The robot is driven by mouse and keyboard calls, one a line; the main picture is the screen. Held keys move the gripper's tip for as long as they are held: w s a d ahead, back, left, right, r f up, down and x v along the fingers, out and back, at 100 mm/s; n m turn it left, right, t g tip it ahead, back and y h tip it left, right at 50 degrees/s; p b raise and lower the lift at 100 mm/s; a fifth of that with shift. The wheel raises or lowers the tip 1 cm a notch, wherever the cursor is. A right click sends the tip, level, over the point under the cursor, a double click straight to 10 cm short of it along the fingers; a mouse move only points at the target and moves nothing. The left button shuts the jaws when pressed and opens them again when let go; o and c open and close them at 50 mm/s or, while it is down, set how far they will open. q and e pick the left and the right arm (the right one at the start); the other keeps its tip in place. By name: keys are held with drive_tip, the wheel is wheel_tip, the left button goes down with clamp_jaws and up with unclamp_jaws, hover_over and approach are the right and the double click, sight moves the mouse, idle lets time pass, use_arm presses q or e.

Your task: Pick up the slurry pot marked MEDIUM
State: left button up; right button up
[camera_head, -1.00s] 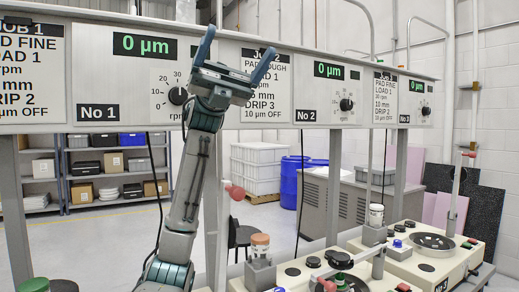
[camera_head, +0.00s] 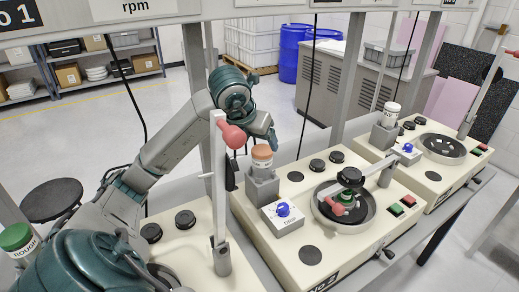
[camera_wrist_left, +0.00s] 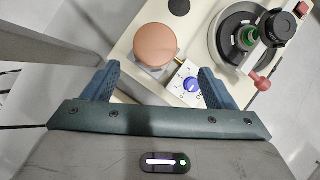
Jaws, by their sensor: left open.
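A pot with an orange-brown lid (camera_head: 262,155) stands upright in a grey holder on the middle machine; I cannot read its label. In the left wrist view this pot (camera_wrist_left: 155,45) is seen from above, just beyond the fingertips. My left gripper (camera_head: 258,137) is open and empty, close to the pot's lid. In the left wrist view its two fingers (camera_wrist_left: 159,70) are spread with the pot ahead between them. A green-lidded pot marked ROUGH (camera_head: 17,240) is at the far left. A white-lidded pot (camera_head: 391,113) stands on the right machine. My right gripper is not in view.
A red-knobbed upright lever (camera_head: 222,190) stands left of the orange-lidded pot. A blue-knobbed box (camera_head: 283,212) and a round polishing plate (camera_head: 365,212) are close by. A grey post (camera_head: 347,75) rises behind. A round black stool (camera_head: 52,200) is at left.

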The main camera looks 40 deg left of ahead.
sight(261, 150)
use_arm(q)
drive_tip(key=p+x, duration=0.1)
drive_tip(key=x, duration=0.4)
drive_tip(key=shift+s+a, duration=0.15)
drive_tip(key=shift+a+f, duration=0.1)
drive_tip(key=shift+f, duration=0.15)
drive_tip(key=shift+w+a+f+p, duration=0.1)
drive_tip(key=shift+w+f+p, duration=0.1)
drive_tip(key=shift+w+p, duration=0.25)
drive_tip(key=p+x, duration=0.2)
drive_tip(key=x, duration=0.1)
drive_tip(key=shift+w+a+f, duration=0.1)
drive_tip(key=shift+w, duration=0.05)
drive_tip(key=shift+w+a+f, duration=0.15)
drive_tip(key=shift+w+f, duration=0.15)
drive_tip(key=shift+f, duration=0.25)
drive_tip(key=c, duration=1.2)
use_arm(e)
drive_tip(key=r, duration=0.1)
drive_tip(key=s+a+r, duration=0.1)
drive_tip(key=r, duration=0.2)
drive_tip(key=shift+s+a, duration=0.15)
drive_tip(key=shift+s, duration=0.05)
use_arm(q)
drive_tip(key=shift+r, duration=0.15)
drive_tip(key=shift+c, duration=0.2)
